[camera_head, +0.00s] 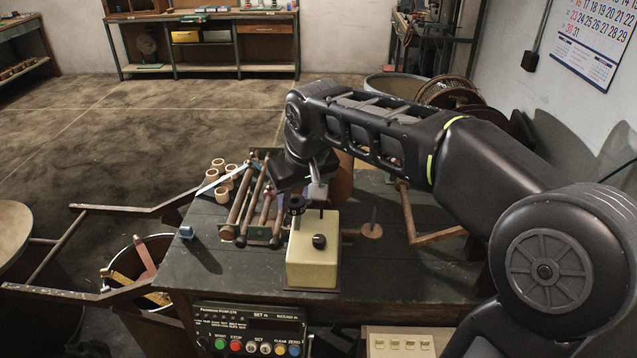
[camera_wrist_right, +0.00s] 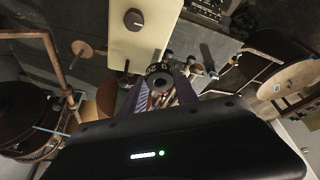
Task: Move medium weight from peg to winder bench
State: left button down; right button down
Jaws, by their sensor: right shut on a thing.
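My right gripper (camera_head: 297,196) reaches in from the right over the winder bench (camera_head: 215,270). It is shut on a small dark round weight with a hole in its top (camera_head: 297,203), just behind the cream box. In the right wrist view the weight (camera_wrist_right: 157,70) shows pale markings on its side, between the fingers of the gripper (camera_wrist_right: 158,84). I cannot tell whether it touches anything below. A round base with a thin upright peg (camera_head: 372,230) stands on the bench to the right, and no weight shows on it. My left gripper is not in view.
A cream box (camera_head: 312,262) with a black knob stands at the bench's middle. Wooden rollers (camera_head: 250,205) and several tan spools (camera_head: 223,177) are to its left, with a small blue-grey block (camera_head: 186,232). A control panel (camera_head: 248,330) is at the front. The bench's front left is mostly clear.

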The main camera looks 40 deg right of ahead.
jog(key=w+a+f+n, duration=0.2)
jog(key=w+a+f, duration=0.6)
jog(key=a+f, duration=0.3)
notch_tip(320, 180, down, 11)
jog(key=w+a+b, duration=0.1)
jog(key=b, duration=0.9)
jog(key=shift+a+r+y, duration=0.15)
jog(key=shift+a+y, duration=0.2)
jog(key=shift+y, duration=0.05)
